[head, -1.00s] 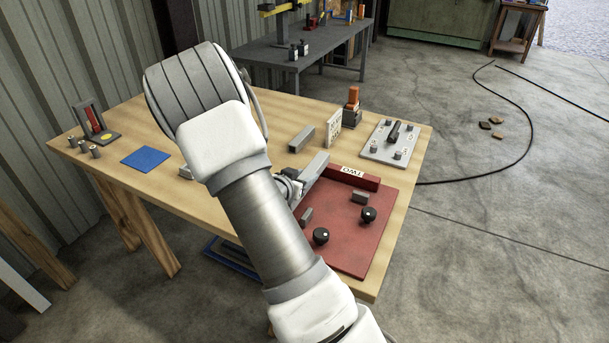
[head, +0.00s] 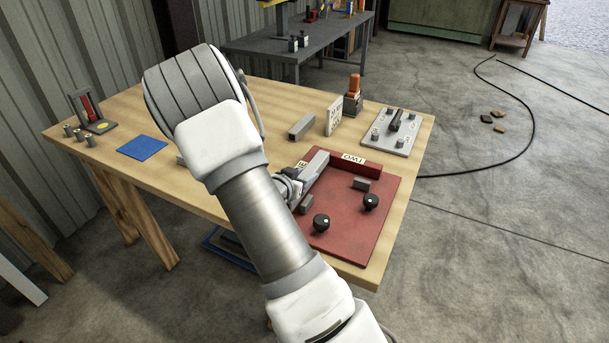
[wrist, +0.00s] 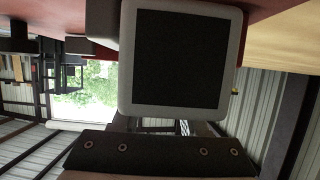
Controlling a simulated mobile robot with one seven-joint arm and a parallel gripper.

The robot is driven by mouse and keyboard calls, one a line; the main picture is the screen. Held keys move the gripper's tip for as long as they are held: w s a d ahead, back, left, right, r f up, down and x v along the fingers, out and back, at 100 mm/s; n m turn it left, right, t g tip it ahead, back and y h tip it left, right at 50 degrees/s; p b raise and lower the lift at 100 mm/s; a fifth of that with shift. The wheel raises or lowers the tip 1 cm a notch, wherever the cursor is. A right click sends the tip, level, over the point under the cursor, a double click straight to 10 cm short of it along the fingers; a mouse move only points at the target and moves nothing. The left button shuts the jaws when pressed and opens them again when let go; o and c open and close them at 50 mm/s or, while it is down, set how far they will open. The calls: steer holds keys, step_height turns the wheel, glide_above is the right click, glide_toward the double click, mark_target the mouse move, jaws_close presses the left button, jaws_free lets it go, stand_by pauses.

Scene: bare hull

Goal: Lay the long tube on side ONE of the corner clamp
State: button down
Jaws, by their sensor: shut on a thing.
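The corner clamp (head: 345,237) is a red plate with raised red fences, two black knobs and grey blocks. The fence labelled TWO (head: 368,169) runs along its far edge. Part of a second label, ending in NE (head: 301,166), shows at the left fence, which is mostly hidden. My gripper (head: 290,187) is shut on the long tube (head: 316,164), a grey square tube lying along the left fence side. Whether it touches the plate is unclear. In the wrist view the tube's dark open end with its pale rim (wrist: 126,60) fills the middle. My arm hides the tube's near part.
A grey bar (head: 302,126), an upright label plate (head: 334,116), an orange-topped object (head: 353,95) and a grey pegged plate (head: 394,131) stand beyond the clamp. A blue mat (head: 142,147) and small stand (head: 94,110) are at left.

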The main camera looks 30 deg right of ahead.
steer(key=shift+c, duration=1.8)
jaws_free()
steer(key=p+v, duration=0.3)
steer(key=v, duration=1.4)
steer(key=shift+s+r, duration=0.15)
steer(key=shift+r, duration=0.05)
steer(key=shift+a, duration=0.1)
